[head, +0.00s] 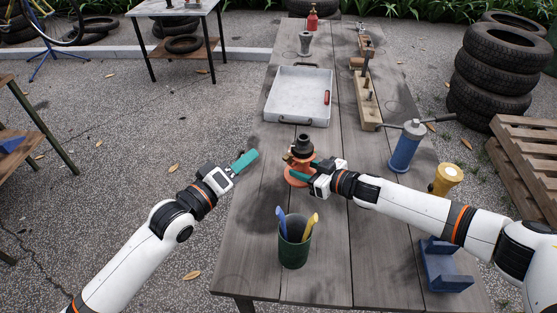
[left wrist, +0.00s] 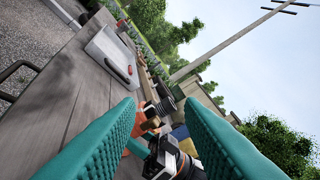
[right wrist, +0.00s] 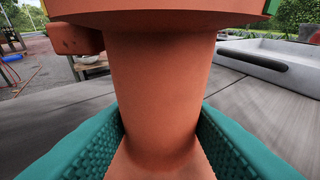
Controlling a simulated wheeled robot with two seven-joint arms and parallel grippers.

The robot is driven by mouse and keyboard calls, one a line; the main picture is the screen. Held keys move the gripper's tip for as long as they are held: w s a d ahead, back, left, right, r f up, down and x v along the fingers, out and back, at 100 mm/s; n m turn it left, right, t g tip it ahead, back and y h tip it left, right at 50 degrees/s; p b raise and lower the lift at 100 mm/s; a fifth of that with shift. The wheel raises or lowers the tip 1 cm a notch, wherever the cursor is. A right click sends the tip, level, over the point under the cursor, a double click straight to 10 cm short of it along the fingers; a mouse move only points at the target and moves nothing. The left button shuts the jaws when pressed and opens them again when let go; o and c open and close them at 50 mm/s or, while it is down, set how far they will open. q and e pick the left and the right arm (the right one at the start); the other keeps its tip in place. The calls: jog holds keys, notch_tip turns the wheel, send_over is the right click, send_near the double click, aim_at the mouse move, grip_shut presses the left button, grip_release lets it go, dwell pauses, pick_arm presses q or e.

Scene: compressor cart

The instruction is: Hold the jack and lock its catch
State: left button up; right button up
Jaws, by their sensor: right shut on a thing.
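The jack (head: 299,174) stands on the wooden table, orange with a dark stepped top. My right gripper (head: 297,174) is shut around its orange column, which fills the right wrist view (right wrist: 160,90) between teal fingers. A small brownish piece (head: 288,156) sticks out on the jack's left side; I cannot tell if it is the catch or how it is set. An orange block (right wrist: 76,39) juts from the jack in the right wrist view. My left gripper (head: 245,161) is empty, left of the jack and apart from it. Its fingers (left wrist: 160,135) are spread.
A grey tray (head: 297,122) with a red item lies beyond the jack. A green cup (head: 294,250) with pens stands in front. A blue cylinder (head: 405,150), a yellow object (head: 446,180) and a blue bracket (head: 443,268) stand to the right. A wooden block rack (head: 366,105) lies behind.

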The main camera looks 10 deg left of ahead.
aim_at(285, 157)
pick_arm(q)
jog(key=s+f+m+g+h, duration=0.15)
jog(key=s+f+m, duration=0.25)
jog(key=m, duration=0.9)
jog(key=shift+h, duration=0.45)
jog(key=x, duration=1.1)
jog(key=shift+w+r, duration=0.15)
grip_shut()
